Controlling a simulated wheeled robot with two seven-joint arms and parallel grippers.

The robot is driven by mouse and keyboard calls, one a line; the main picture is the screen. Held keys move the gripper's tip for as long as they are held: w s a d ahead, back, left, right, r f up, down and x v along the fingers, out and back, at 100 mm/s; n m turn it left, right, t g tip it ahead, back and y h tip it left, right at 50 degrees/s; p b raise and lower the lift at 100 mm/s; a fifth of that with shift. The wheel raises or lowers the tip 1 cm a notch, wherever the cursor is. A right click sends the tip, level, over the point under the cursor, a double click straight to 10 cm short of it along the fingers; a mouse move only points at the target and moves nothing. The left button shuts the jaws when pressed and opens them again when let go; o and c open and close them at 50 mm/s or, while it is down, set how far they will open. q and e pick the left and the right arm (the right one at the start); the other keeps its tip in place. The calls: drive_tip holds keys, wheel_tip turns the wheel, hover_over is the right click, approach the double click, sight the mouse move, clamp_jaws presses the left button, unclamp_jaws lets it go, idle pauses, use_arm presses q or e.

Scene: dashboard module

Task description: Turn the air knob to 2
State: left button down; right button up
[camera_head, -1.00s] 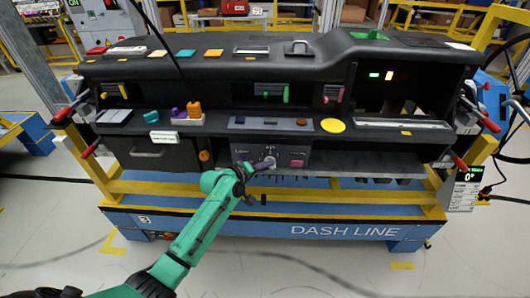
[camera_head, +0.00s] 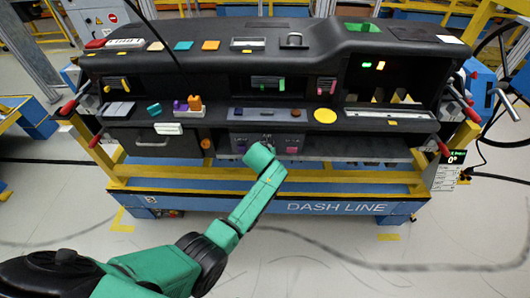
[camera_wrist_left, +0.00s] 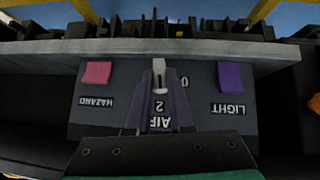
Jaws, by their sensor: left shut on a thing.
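The air knob (camera_wrist_left: 157,67) is a small pale grip at the middle of the dark control panel (camera_wrist_left: 100,118). The panel is upside down in the left wrist view, with the mark 0 (camera_wrist_left: 185,82) beside the knob and the mark 2 (camera_wrist_left: 159,106) between my fingers. My left gripper (camera_wrist_left: 158,78) is shut on the knob, one finger on each side. In the head view the panel (camera_head: 240,136) is partly covered by my green left wrist, which hides the fingertips and most of the knob. The knob's exact pointing direction is hard to tell. My right gripper is not in view.
A pink HAZARD switch (camera_wrist_left: 96,73) and a purple LIGHT switch (camera_wrist_left: 229,76) flank the knob. The dashboard shelf above holds a yellow disc (camera_head: 325,116) and orange and purple pieces (camera_head: 194,104). A display (camera_head: 449,170) at right reads 0°.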

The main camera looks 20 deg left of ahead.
use_arm(q)
drive_tip(key=shift+d+y, duration=0.1)
drive_tip(key=shift+y, duration=0.3)
drive_tip(key=shift+m+b, duration=0.3)
drive_tip(key=c, duration=0.8)
unclamp_jaws()
drive_tip(key=p+v, duration=1.1)
drive_tip(key=v, duration=0.3)
drive_tip(key=shift+d+r+p, duration=0.2)
drive_tip(key=shift+r+p, duration=0.15)
drive_tip(key=shift+p, duration=0.05)
